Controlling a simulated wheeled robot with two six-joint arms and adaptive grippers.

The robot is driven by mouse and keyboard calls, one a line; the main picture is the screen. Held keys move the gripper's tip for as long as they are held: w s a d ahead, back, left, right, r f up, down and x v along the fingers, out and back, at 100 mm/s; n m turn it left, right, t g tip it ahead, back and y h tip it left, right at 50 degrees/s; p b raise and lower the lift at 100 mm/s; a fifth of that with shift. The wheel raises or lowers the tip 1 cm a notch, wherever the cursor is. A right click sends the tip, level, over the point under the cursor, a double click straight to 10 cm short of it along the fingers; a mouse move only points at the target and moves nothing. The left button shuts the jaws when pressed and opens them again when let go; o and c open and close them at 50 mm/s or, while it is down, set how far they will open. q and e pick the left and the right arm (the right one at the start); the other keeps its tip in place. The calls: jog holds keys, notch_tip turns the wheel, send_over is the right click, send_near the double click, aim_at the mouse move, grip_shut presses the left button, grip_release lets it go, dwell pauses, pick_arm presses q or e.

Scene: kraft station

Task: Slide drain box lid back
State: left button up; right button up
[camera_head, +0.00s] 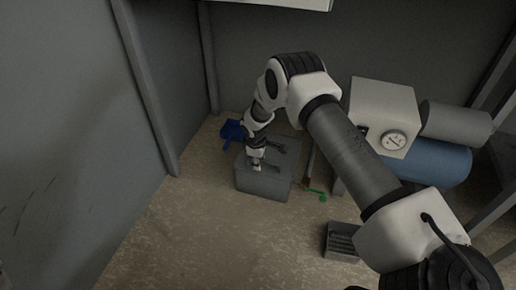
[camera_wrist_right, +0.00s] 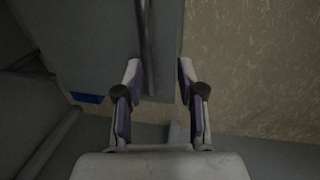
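The drain box is a grey box (camera_head: 263,184) on the floor near the back wall. Its flat grey lid (camera_head: 290,149) covers the top in the head view. In the right wrist view the lid (camera_wrist_right: 95,45) fills the upper left, with a dark bar-like handle (camera_wrist_right: 146,45) running along it. My right gripper (camera_head: 277,158) is low over the lid and hides part of it. In the wrist view the right gripper (camera_wrist_right: 160,70) has its fingers apart, with the handle's end between them, nearer the left finger. Contact cannot be told. My left gripper is not in view.
A blue object (camera_head: 232,130) lies behind the box at the left. A machine with a gauge (camera_head: 394,140) and a blue tank (camera_head: 445,162) stand at the right. A green item (camera_head: 318,194) and a slotted grey tray (camera_head: 342,255) lie on the floor. The front-left floor is clear.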

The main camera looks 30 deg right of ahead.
jog(key=s+r+p, duration=0.2)
jog(key=r+p, duration=0.5)
jog(key=s+a+r+g+p, duration=0.1)
jog(key=s+r+p, duration=0.2)
jog(key=r+p, duration=0.3)
notch_tip(320, 180, up, 2)
jog(key=shift+a+r+p, duration=0.15)
jog(key=shift+a+p, duration=0.15)
jog(key=shift+p, duration=0.1)
